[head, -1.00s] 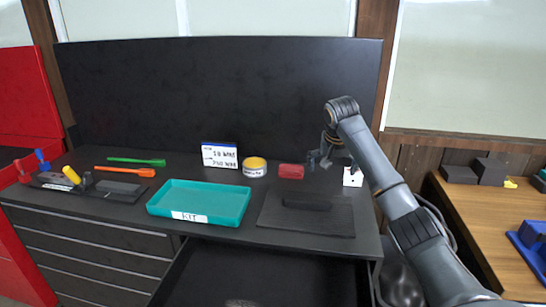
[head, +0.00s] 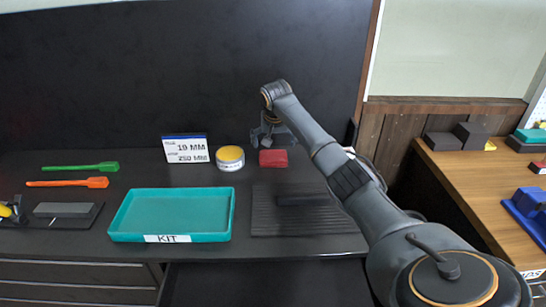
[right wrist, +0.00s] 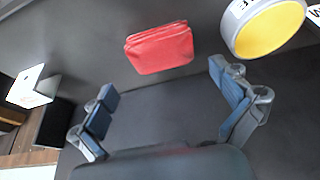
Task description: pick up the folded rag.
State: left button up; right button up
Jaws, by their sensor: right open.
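The folded rag (head: 273,158) is a small red pad lying flat on the dark bench top near the back panel. It also shows in the right wrist view (right wrist: 160,48), just beyond the fingertips. My right gripper (head: 266,136) is above and slightly behind the rag in the head view. In the right wrist view its fingers (right wrist: 165,95) are wide apart and empty, with the rag ahead of the gap and not touched. My left gripper is not in view.
A yellow-topped round tin (head: 230,158) stands close left of the rag, beside a white sign (head: 186,149). A teal KIT tray (head: 118,228) and a dark ribbed mat (head: 270,222) lie in front. A drawer below stands open.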

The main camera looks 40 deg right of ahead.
aim_at(274, 155)
jog(key=shift+p+x, duration=0.3)
jog(key=shift+x, duration=0.7)
jog(key=x, duration=0.3)
jog(key=shift+w+p, duration=0.2)
jog(key=shift+p, duration=0.2)
jog(key=shift+w+d+f, duration=0.2)
jog(key=shift+w+f, duration=0.05)
jog(key=shift+f, duration=0.4)
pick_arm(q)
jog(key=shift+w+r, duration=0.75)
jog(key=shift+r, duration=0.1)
pick_arm(e)
jog(key=shift+s, duration=0.1)
jog(key=c, duration=0.7)
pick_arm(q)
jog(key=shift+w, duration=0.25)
pick_arm(e)
jog(key=shift+c, duration=0.4)
